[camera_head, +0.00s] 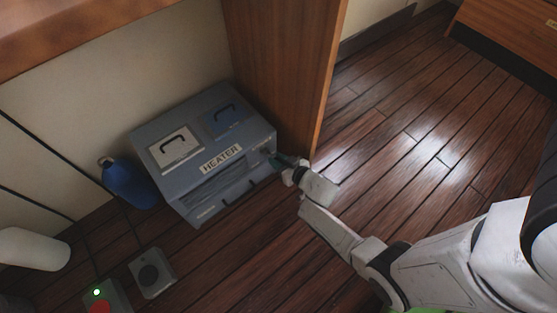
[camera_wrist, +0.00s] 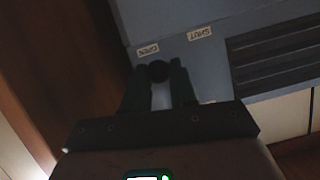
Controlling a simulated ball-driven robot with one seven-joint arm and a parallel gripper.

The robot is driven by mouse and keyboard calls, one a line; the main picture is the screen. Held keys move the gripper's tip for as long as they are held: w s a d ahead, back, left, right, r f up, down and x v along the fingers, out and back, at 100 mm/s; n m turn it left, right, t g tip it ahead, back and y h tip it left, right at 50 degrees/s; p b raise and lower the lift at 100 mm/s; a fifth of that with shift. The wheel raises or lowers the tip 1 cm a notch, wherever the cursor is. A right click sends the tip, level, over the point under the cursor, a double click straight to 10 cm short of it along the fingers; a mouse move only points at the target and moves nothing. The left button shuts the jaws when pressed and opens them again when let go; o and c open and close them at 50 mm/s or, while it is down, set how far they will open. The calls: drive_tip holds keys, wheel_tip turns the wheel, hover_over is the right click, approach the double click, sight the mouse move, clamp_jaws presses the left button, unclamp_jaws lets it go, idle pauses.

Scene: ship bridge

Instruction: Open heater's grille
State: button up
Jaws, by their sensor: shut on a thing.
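The heater (camera_head: 182,192) is a grey-blue box with a HEATER label, standing on the floor against the wall. Its grille (camera_head: 215,181), dark horizontal slats, is on the front and shows at right in the wrist view (camera_wrist: 275,55). A round dark knob (camera_wrist: 159,71) is on the heater's front, nearer the OPEN label (camera_wrist: 148,50) than the SHUT label (camera_wrist: 199,33). My gripper (camera_head: 274,157) is at the front's upper right corner. In the wrist view its fingers (camera_wrist: 160,80) are shut on the knob, one on each side. Whether the slats are open is unclear.
A wooden panel (camera_head: 285,65) stands close to the heater's right side. A blue bottle-like container (camera_head: 130,184) is at its left. Grey boxes, one with a black knob (camera_head: 149,275), are on the floor in front. The plank floor at right is clear.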

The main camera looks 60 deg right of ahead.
clamp_jaws()
drive_tip(key=shift+d+r+n+h+b, duration=0.2)
drive_tip(key=shift+d+n+h+b, duration=0.1)
drive_tip(key=shift+n+h+b, duration=0.3)
drive_tip(key=o, duration=0.7)
unclamp_jaws()
drive_tip(key=shift+s, duration=0.1)
drive_tip(key=shift+o, duration=0.2)
drive_tip(key=p+v, duration=0.4)
drive_tip(key=v, duration=0.6)
drive_tip(key=shift+s+r, duration=0.3)
drive_tip(key=shift+r, duration=0.05)
